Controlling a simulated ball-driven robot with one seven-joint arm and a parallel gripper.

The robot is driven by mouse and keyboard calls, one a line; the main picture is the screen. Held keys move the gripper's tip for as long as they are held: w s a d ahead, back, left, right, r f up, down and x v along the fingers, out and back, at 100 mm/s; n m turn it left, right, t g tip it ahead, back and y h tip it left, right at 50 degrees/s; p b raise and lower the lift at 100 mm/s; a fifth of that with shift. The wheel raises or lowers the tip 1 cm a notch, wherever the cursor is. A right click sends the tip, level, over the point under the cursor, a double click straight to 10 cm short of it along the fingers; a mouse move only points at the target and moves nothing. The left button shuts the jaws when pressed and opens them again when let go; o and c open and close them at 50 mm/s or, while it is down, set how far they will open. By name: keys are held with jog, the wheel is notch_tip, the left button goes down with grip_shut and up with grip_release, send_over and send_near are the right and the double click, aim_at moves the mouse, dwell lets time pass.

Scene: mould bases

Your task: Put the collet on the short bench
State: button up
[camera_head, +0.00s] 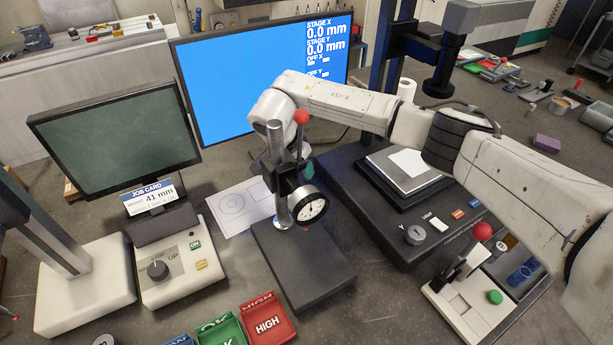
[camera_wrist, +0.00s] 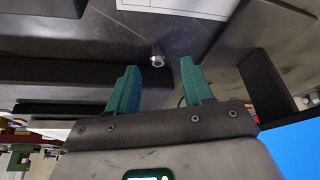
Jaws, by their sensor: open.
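A small metallic cylinder (camera_wrist: 157,59), which looks like the collet, lies on a dark surface in the wrist view. It appears between the tips of my gripper's teal fingers (camera_wrist: 159,66), just beyond them. The fingers are apart, with nothing held. In the head view my gripper (camera_head: 298,174) is low behind the dial gauge stand and partly hidden by it. I cannot make out the collet there. A pale bench (camera_head: 95,55) with tools stands at the back left; I cannot tell if it is the short bench.
The dial gauge stand (camera_head: 305,265) is close in front of my gripper. A blue-screened monitor (camera_head: 250,75), a dark job-card screen (camera_head: 115,140) and a black measuring stage (camera_head: 350,205) surround it. Green and red trays (camera_head: 284,333) are at the front.

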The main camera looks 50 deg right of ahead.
jog(key=p+x, duration=0.1)
jog(key=x, duration=0.1)
jog(key=p+x, duration=0.1)
jog(key=x, duration=0.1)
jog(key=shift+s+d, duration=0.1)
jog(key=shift+s, duration=0.1)
jog(key=shift+d+f, duration=0.25)
jog(key=shift+f, duration=0.3)
jog(key=shift+w, duration=0.1)
jog(key=shift+c, duration=0.4)
grip_shut()
